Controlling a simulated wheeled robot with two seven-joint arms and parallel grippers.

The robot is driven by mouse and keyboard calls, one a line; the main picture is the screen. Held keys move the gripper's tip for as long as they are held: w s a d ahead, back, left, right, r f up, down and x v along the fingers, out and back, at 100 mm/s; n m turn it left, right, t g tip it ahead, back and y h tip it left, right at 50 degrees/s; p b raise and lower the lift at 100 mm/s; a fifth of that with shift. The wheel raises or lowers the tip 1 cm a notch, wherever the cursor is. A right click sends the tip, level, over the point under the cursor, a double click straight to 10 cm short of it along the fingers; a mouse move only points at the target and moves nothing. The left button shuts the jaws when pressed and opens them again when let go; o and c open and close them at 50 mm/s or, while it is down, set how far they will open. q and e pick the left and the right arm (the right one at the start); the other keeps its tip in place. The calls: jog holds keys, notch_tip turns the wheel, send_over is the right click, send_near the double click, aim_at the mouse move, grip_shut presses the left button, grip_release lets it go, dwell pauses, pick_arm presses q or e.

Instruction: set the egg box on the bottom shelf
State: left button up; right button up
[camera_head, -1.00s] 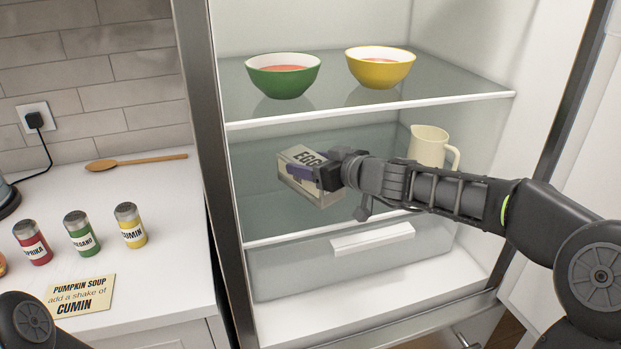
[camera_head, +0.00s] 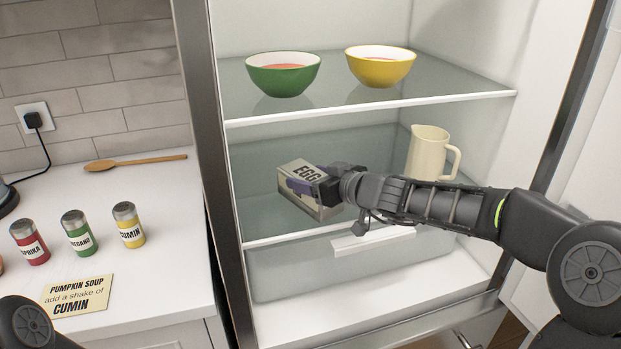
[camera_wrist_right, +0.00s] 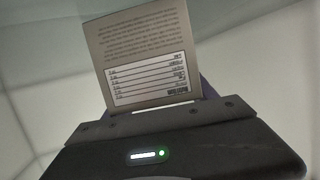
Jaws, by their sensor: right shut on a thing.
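The egg box (camera_head: 297,172) is a pale carton with EGG lettering on top. My right gripper (camera_head: 314,186) is shut on it and holds it inside the fridge, between the upper shelf and the lower glass shelf. In the right wrist view the printed side of the egg box (camera_wrist_right: 148,60) stands up beyond the gripper. The lower glass shelf (camera_head: 262,236) lies beneath the box; I cannot tell whether the box touches it. Only a dark joint of my left arm shows at the lower left; the left gripper is not seen.
A cream jug (camera_head: 425,155) stands on the lower shelf, behind my right arm. A green bowl (camera_head: 282,80) and a yellow bowl (camera_head: 380,72) stand on the upper shelf (camera_head: 400,102). A clear drawer (camera_head: 300,272) is below. Spice jars stand on the left counter (camera_head: 150,270).

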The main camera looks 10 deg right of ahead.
jog(key=o, duration=1.7)
jog(key=shift+r+p, duration=0.15)
jog(key=shift+p, duration=0.2)
jog(key=b+v, duration=0.1)
jog(key=v, duration=1.1)
